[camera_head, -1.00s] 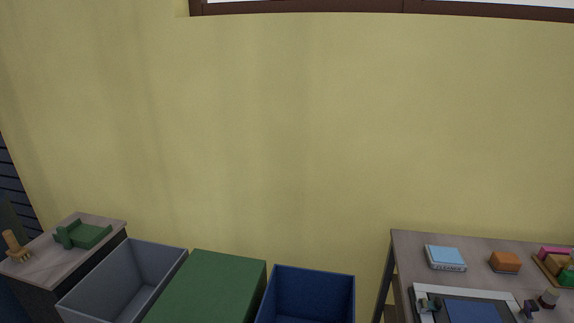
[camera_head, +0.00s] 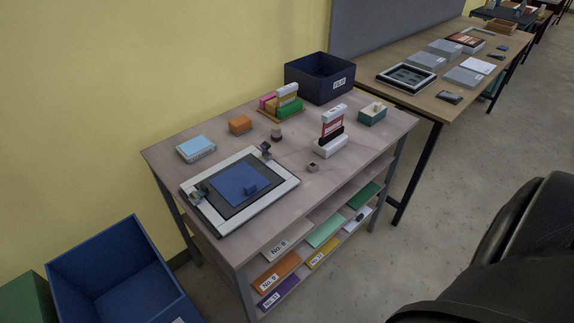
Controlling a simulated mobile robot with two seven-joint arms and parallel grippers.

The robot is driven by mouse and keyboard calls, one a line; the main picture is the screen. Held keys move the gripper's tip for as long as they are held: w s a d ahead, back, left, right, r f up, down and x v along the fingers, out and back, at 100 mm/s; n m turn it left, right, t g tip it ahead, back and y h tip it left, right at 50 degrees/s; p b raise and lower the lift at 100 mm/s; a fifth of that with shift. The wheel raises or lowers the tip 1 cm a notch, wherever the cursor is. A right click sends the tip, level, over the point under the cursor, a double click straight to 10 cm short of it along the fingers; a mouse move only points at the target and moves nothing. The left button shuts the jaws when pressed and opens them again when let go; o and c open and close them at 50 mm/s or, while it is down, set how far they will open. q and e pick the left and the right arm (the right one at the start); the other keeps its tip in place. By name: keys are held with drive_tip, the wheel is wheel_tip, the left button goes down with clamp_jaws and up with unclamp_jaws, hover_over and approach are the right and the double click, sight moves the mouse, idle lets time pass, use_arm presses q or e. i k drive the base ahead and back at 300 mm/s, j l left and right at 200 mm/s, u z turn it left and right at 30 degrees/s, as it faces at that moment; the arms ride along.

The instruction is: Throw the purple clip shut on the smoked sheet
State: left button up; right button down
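A flat lightbox (camera_head: 287,186) with a white frame lies on the near-left part of the wooden table. Inside its frame is a dark smoked sheet (camera_head: 224,205), with a smaller blue sheet (camera_head: 233,180) and a small blue block on top of it. A dark purplish clip (camera_head: 265,149) stands at the frame's back right edge; it looks raised, but it is too small to be sure. A grey-green clip (camera_head: 199,194) sits at the left edge. Neither of my grippers is in view.
On the table are a light blue box (camera_head: 196,149), an orange block (camera_head: 240,125), a tray of coloured blocks, a stamp rack (camera_head: 331,134) and a navy bin (camera_head: 319,79). A blue crate (camera_head: 112,268) stands left.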

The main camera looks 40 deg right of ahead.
sight(264, 146)
drive_tip(key=l+z, duration=0.1)
drive_tip(key=z, duration=0.65)
drive_tip(key=i+l+u, duration=0.15)
drive_tip(key=l+u, duration=0.35)
drive_tip(key=l, duration=0.55)
drive_tip(key=l+u, duration=0.5)
drive_tip(key=l, duration=0.6)
drive_tip(key=u, duration=0.35)
drive_tip(key=j+z, duration=0.2)
drive_tip(key=z, duration=1.5)
drive_tip(key=i+j, duration=0.05)
